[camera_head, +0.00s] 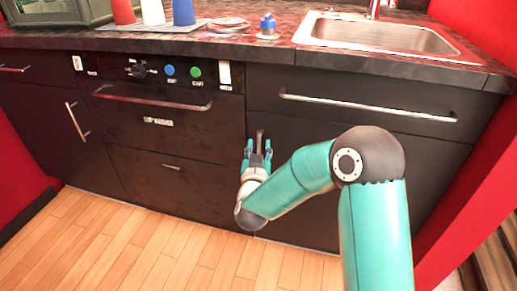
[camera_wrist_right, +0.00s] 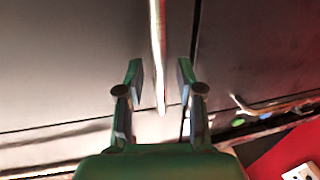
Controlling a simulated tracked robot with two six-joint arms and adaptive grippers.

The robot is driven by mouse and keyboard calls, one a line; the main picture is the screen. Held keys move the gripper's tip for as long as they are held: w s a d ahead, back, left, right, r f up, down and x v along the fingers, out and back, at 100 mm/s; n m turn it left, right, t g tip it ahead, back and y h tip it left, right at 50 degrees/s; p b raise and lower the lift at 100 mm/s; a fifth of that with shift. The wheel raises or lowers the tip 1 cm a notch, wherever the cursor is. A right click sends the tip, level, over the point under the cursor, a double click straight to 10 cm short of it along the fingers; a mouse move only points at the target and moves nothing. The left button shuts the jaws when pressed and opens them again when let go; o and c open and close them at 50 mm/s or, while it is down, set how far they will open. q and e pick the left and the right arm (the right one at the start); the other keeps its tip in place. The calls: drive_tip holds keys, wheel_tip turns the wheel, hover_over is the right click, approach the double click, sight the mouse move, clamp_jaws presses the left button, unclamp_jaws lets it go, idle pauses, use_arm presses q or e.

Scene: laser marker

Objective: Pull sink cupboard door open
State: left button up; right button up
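The sink cupboard door (camera_head: 438,168) is a dark, closed panel below the sink, under the drawer front with a long horizontal handle. Its upright metal handle (camera_head: 260,138) is near the door's left edge, partly covered by my right gripper. My right gripper (camera_head: 258,152) is in front of it, pointing at the door. In the right wrist view, my right gripper (camera_wrist_right: 159,85) is open, its two fingers apart. The handle (camera_wrist_right: 158,45) shows between them in the picture, with a gap on both sides; contact is not visible. My left gripper is not in view.
The sink (camera_head: 375,38) is set in the dark worktop. Left of the door is an oven-like front (camera_head: 150,122) with a bar handle and blue and green buttons. A red wall (camera_head: 480,150) stands at the right. The wooden floor (camera_head: 140,250) in front is clear.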

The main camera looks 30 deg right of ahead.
drive_tip(key=shift+w+d, duration=0.15)
drive_tip(key=shift+w, duration=0.1)
clamp_jaws()
idle(0.3)
